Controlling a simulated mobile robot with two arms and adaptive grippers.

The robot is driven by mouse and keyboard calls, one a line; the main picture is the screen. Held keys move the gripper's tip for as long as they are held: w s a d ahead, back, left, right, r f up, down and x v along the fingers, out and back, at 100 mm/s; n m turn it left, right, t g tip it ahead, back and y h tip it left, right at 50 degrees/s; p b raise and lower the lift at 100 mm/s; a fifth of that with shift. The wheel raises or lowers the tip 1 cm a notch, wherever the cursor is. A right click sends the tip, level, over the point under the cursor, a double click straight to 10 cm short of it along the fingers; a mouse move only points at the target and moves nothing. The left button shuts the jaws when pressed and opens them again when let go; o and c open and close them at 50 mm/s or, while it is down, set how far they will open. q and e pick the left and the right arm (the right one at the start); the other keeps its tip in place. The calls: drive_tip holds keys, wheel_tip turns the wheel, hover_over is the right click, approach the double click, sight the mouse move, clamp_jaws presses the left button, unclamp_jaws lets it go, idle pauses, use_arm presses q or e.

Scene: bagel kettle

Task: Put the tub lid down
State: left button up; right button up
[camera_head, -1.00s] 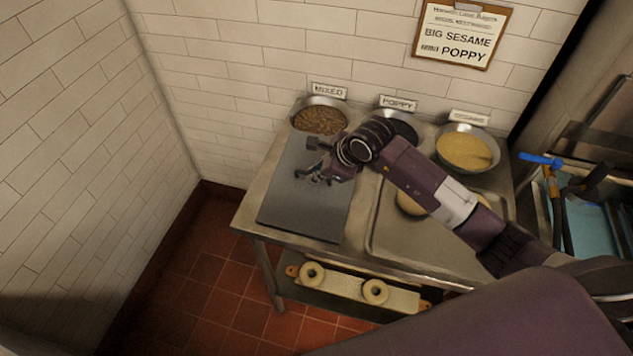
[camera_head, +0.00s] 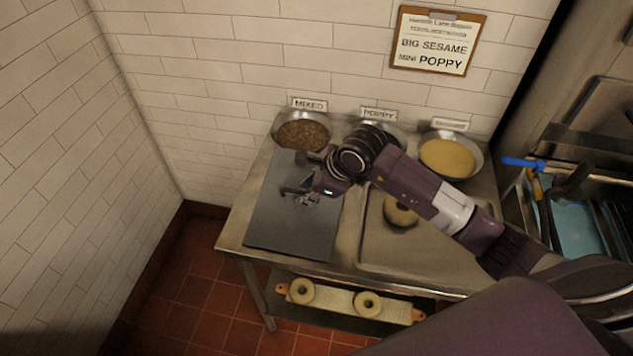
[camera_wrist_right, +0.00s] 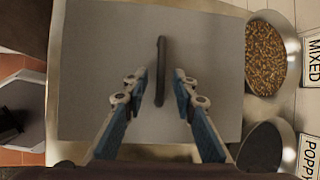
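The tub lid is a flat grey sheet (camera_head: 290,232) that appears to lie flat on the left part of the steel table. It fills much of the right wrist view (camera_wrist_right: 90,75), where its dark bar handle (camera_wrist_right: 161,70) stands near its middle. My right gripper (camera_head: 300,192) is over the lid. In the right wrist view its two fingers (camera_wrist_right: 160,82) are open, one on each side of the handle, with a visible gap on both sides. My left gripper is not in view.
Bowls of mixed topping (camera_head: 302,133) and sesame (camera_head: 447,158) stand along the back, with a partly hidden poppy bowl between them. A tray (camera_head: 385,258) with a bagel (camera_head: 400,210) is right of the lid. A bagel board (camera_head: 335,300) sits on the lower shelf.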

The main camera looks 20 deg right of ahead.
drive_tip(key=b+v, duration=0.1)
drive_tip(key=v, duration=0.8)
drive_tip(key=shift+r+b, duration=0.15)
drive_tip(key=shift+b, duration=0.2)
drive_tip(key=shift+a, duration=0.1)
